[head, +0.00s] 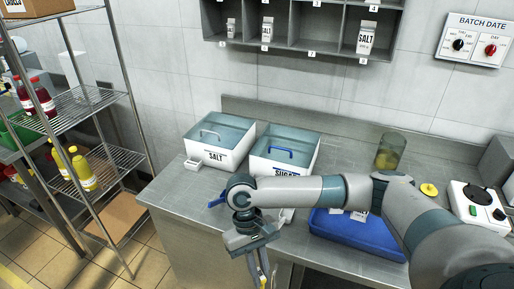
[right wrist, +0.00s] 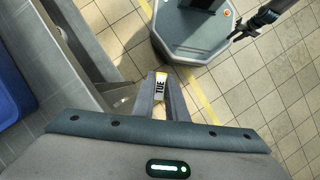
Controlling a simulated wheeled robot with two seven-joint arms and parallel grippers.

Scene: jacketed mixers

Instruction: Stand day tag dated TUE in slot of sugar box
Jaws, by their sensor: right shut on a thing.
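The sugar box (head: 306,157) is a white bin with a clear lid and blue handle on the steel counter. My right forearm crosses in front of it and hides the lower part of its label; I cannot make out its slot. My right gripper (head: 263,279) hangs in front of the counter edge, pointing down. In the right wrist view it is shut on the day tag (right wrist: 160,86), a small white and yellow tag reading TUE. My left gripper (right wrist: 243,32) seems to show at the upper right of that view, too small to judge its fingers.
The salt box (head: 216,155) stands left of the sugar box, with a small white holder (head: 193,163) at its left front. A blue tray (head: 340,232) with white items lies under my arm. A glass jar (head: 390,152) stands behind. A wire rack (head: 90,110) stands left.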

